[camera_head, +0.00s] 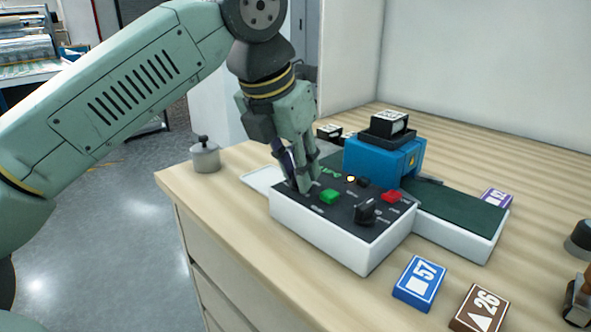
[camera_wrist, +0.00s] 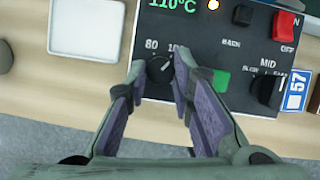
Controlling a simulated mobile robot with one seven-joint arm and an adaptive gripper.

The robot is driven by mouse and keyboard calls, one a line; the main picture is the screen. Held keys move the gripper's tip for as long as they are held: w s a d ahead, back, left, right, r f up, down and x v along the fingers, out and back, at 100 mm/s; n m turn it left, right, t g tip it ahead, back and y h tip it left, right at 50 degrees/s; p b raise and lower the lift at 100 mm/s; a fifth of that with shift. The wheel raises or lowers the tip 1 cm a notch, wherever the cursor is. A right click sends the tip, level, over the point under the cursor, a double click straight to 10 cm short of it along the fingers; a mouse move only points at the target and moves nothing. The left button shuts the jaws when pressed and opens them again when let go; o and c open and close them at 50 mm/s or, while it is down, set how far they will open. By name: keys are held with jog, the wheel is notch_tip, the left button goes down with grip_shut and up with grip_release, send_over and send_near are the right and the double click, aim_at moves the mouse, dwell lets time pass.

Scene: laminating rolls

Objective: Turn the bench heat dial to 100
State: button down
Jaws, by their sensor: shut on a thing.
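My gripper (camera_head: 303,182) reaches down to the left part of the dark control panel (camera_head: 335,212) on the white bench unit. In the wrist view, its fingers (camera_wrist: 160,76) are shut on the black heat dial (camera_wrist: 159,69), one on each side. The dial's light pointer mark seems to point up and right. The label 80 stands above left of the dial; the label above right is partly covered by a finger. The green display (camera_wrist: 172,5) reads 110°C. In the head view the gripper hides the dial.
A green button (camera_head: 329,196), a black selector knob (camera_head: 366,211) and a red switch (camera_head: 391,196) share the panel. A blue block-shaped unit (camera_head: 384,159) stands behind. A blue 57 card (camera_head: 419,283) and brown 26 card (camera_head: 480,309) lie in front; a grey lidded pot (camera_head: 205,156) stands left.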

aim_at(286, 198)
jog(key=shift+n+y, duration=0.3)
jog(key=shift+n, duration=0.3)
jog(key=c, duration=1.4)
grip_release()
jog(key=shift+r, duration=0.1)
jog(key=shift+s+r, duration=0.15)
jog(key=shift+r, duration=0.2)
jog(key=v, duration=0.4)
jog(key=shift+s+a, duration=0.4)
jog(key=shift+s, duration=0.05)
jog(key=s+a, duration=0.5)
jog(key=s, duration=0.4)
jog(key=shift+s+a, duration=0.2)
jog(key=shift+s, duration=0.1)
